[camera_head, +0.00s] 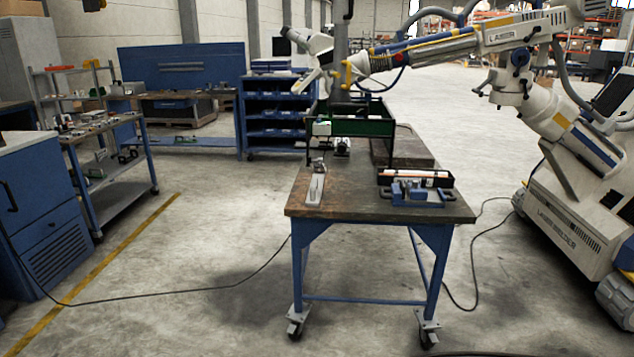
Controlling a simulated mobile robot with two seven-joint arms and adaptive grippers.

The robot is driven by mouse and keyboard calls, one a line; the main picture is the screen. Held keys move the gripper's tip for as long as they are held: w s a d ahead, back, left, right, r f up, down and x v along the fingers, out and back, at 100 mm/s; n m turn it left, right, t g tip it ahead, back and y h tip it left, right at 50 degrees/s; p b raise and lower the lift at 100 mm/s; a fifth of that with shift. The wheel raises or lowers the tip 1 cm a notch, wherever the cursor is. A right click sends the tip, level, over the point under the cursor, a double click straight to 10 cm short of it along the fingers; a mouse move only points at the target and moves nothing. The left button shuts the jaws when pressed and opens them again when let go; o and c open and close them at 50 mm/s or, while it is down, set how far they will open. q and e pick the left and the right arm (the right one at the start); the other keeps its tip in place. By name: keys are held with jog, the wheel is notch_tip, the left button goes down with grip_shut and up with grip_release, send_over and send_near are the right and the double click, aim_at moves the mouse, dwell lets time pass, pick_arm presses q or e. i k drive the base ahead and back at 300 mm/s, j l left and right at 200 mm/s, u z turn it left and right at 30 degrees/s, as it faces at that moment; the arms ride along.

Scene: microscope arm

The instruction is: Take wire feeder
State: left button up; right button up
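No gripper of mine is in view. I cannot tell for sure which item is the wire feeder. A small grey upright device (317,184) stands near the left front edge of the wheeled workbench (345,207). A black open box (416,178) with light rods in it lies at the right of the bench top. A blue and grey clamp-like fixture (415,194) sits in front of that box, near the right front edge.
A laser welder (580,190) stands right of the bench, its white arm (440,48) reaching over a green-framed stand (362,127). Cables (180,293) lie on the floor. A shelf cart (110,180) and blue cabinet (45,215) stand left. Floor before the bench is mostly clear.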

aim_at(313, 199)
jog(key=i+l, duration=0.15)
jog(key=i, duration=0.35)
jog(key=i+l, duration=0.15)
jog(key=i, duration=0.35)
jog(key=u, duration=0.05)
